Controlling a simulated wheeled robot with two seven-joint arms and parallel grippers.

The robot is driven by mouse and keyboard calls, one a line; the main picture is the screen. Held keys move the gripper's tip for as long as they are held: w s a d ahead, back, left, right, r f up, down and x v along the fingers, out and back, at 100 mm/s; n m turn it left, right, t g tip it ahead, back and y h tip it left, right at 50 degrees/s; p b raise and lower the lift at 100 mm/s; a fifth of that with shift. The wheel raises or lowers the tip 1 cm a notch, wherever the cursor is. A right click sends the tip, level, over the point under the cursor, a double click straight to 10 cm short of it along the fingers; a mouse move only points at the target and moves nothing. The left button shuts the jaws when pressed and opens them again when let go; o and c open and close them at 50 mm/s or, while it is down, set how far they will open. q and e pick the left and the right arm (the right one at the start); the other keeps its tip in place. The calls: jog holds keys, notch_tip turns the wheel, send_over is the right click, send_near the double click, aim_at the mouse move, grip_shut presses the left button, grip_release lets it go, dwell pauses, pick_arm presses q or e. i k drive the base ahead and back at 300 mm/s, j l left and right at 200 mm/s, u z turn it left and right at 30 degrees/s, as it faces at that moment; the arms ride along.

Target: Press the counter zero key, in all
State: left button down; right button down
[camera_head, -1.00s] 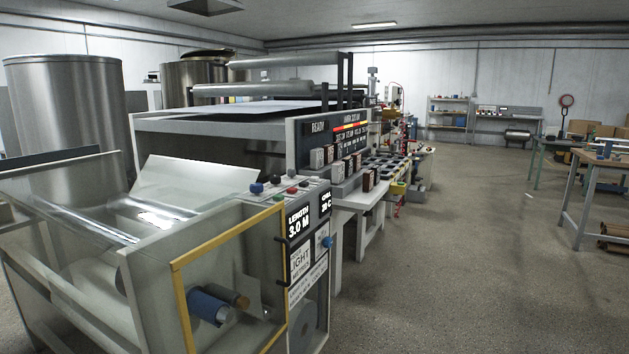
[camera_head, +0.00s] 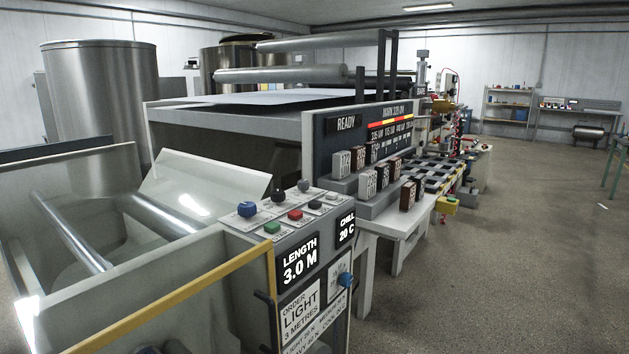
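The machine's control console (camera_head: 245,232) stands at the lower middle. Its sloped top carries a blue knob (camera_head: 247,209), a black knob (camera_head: 278,196), a grey knob (camera_head: 303,186), a green key (camera_head: 272,228), a red key (camera_head: 295,215) and a small black key (camera_head: 315,204). Their labels are too small to read, so I cannot tell which is the counter zero key. The length display (camera_head: 299,262) on the console front reads 3.0 M. The chill display (camera_head: 346,231) reads 20 C. Neither of my grippers is in view.
An order card (camera_head: 301,308) reads LIGHT, 3 metres. A yellow guard frame (camera_head: 180,300) crosses in front of the rollers at lower left. A panel (camera_head: 350,122) reading READY stands behind the console, with several small blocks below it. The floor (camera_head: 510,260) to the right is clear.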

aim_at(332, 195)
jog(key=i+l+u, duration=0.15)
jog(key=i+l, duration=0.15)
jog(key=i+l+u, duration=0.3)
jog(key=i+l, duration=0.2)
jog(key=l, duration=0.15)
jog(key=i+l+u, duration=0.15)
jog(key=l, duration=0.25)
jog(key=i+l+u, duration=0.15)
jog(key=l, duration=0.25)
jog(key=i, duration=0.1)
